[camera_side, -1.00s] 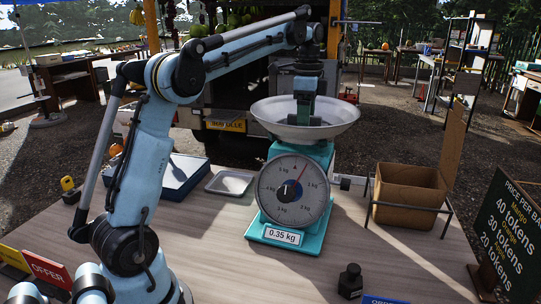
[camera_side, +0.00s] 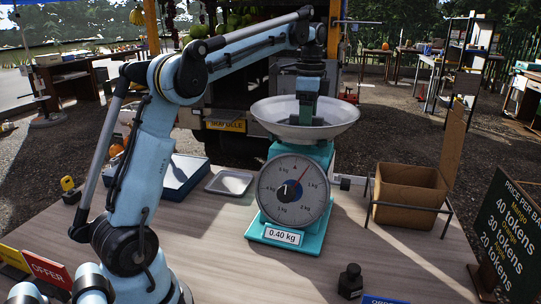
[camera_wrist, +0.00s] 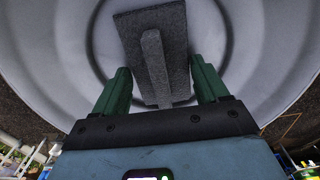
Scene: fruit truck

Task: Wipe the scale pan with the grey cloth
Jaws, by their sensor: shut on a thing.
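The scale (camera_side: 293,188) is turquoise with a round dial and stands on the wooden table; its display reads 0.40 kg. Its wide metal pan (camera_side: 340,119) sits on top and fills much of the wrist view (camera_wrist: 240,60). The grey cloth (camera_wrist: 150,25) lies in the pan as a flat dark pad with a raised ridge. My gripper (camera_side: 306,118) reaches down into the pan from above.
A brown crate (camera_side: 408,195) in a metal frame stands right of the scale. A small grey tray (camera_side: 230,182) and a blue-grey box (camera_side: 182,172) are to its left. A small black bottle (camera_side: 350,280) is near the front. A price board (camera_side: 510,235) is far right.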

